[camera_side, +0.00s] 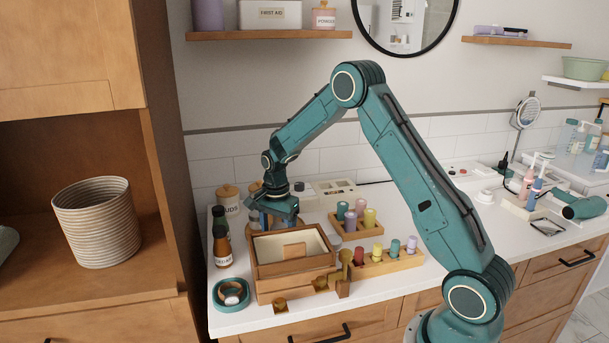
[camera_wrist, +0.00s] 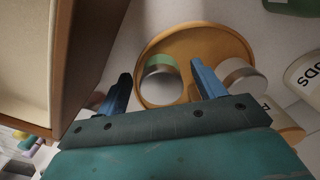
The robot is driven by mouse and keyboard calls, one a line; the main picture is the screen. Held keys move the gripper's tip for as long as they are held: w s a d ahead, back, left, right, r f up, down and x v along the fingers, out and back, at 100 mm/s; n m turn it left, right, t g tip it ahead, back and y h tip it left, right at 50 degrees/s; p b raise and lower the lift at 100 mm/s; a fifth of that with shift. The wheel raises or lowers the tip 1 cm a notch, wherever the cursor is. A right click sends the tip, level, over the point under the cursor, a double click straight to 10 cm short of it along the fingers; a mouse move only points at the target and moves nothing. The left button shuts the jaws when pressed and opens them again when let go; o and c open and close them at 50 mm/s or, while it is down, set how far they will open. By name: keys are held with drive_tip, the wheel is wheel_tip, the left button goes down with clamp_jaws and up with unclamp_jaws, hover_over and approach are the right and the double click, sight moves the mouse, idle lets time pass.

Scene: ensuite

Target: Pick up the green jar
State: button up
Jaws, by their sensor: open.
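In the wrist view a small jar with a green band and a pale top (camera_wrist: 160,86) sits on a round wooden tray (camera_wrist: 214,31). My gripper (camera_wrist: 161,70) is open, and in that view the jar shows between its two blue fingers. I cannot tell whether either finger touches it. In the side view my gripper (camera_side: 270,222) points down behind the wooden box, and the jar is hidden there. A second jar with a brown band and pale top (camera_wrist: 243,80) is just right of the right finger.
An open wooden box (camera_side: 295,268) stands in front of my gripper. A brown bottle (camera_side: 222,247) is to its left, and lidded canisters (camera_side: 229,201) are behind. A rack of coloured jars (camera_side: 356,232) stands to the right. The countertop's front left holds a teal dish (camera_side: 216,304).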

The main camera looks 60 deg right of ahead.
sight(278, 227)
drive_tip(key=c, duration=1.1)
drive_tip(key=shift+r, duration=0.15)
wheel_tip(278, 227, up, 20)
idle(0.3)
idle(0.4)
